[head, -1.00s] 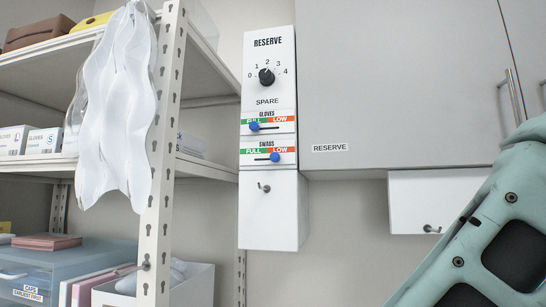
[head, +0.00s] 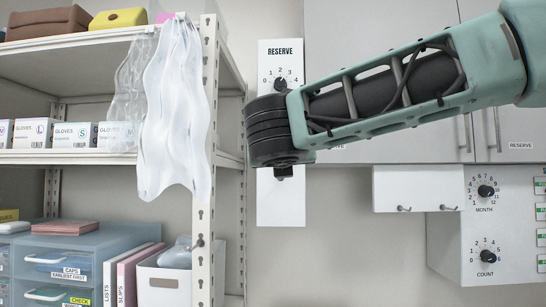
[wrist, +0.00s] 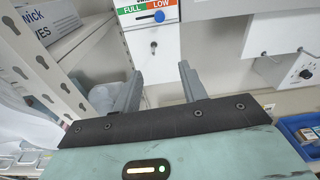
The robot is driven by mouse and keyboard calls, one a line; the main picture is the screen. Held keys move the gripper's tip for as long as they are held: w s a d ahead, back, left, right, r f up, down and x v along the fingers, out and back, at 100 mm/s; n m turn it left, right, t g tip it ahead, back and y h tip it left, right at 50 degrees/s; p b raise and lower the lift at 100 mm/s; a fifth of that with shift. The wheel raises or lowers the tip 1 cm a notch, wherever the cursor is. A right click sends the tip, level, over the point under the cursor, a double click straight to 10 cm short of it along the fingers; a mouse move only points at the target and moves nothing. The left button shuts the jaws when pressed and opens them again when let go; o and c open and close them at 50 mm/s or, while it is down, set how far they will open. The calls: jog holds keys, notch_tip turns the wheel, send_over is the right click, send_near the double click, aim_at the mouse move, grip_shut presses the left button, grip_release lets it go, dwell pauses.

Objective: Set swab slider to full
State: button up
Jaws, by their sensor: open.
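The reserve panel (head: 281,55) is a narrow white wall unit. Its sliders are hidden behind my arm in the head view.
A small hook (wrist: 154,46) is on the white box under the slider. A metal shelf post (head: 203,175) with hanging clear plastic (head: 172,110) stands left of the panel. Grey cabinets (head: 390,60) and a white box with dials (head: 487,230) are at right.

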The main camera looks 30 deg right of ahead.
jog(key=r+p+x, duration=0.2)
jog(key=x, duration=0.6)
jog(key=r+p+x, duration=0.2)
jog(key=p+x, duration=0.1)
jog(key=x, duration=0.6)
jog(key=shift+d+n+t+h+p, duration=0.3)
jog(key=shift+d+h, duration=0.1)
grip_shut()
jog(key=shift+w+a+r, duration=0.1)
jog(key=shift+w+a, duration=0.35)
jog(key=shift+a, duration=0.3)
jog(key=shift+w+a, duration=0.5)
jog(key=shift+a, duration=0.25)
jog(key=shift+w+a, duration=0.45)
jog(key=shift+a, duration=0.3)
